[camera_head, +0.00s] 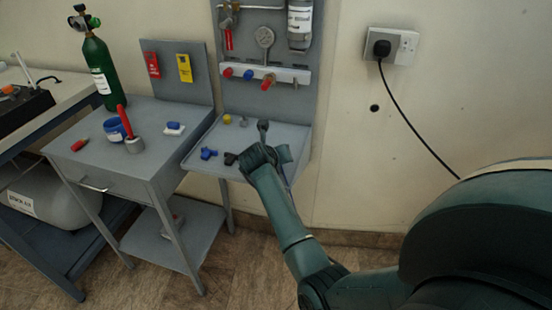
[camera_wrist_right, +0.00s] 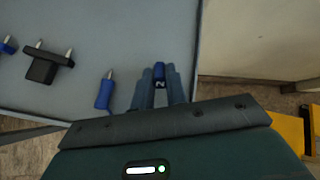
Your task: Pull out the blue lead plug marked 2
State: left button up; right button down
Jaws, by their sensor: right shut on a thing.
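The blue lead plug marked 2 (camera_wrist_right: 158,72) shows in the right wrist view, with a white 2 on its near face. My right gripper (camera_wrist_right: 160,90) is shut on it, one finger on each side. The plug's lower part is hidden, so I cannot tell whether it sits in a socket. In the head view my right gripper (camera_head: 264,150) is over the right part of the grey shelf (camera_head: 205,168) and hides the plug. My left gripper is not in view.
Another blue plug (camera_wrist_right: 106,92) with a metal pin lies left of my gripper, and a black two-pin plug (camera_wrist_right: 42,66) lies further left. The wall panel (camera_head: 240,95) with gauge and fittings rises behind. A side table (camera_head: 100,165) stands left.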

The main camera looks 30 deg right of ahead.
jog(key=shift+f, duration=0.1)
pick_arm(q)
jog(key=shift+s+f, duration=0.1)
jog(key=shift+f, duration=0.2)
pick_arm(e)
jog(key=shift+f, duration=0.35)
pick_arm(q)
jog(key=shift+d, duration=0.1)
pick_arm(e)
jog(key=c, duration=1.3)
grip_release()
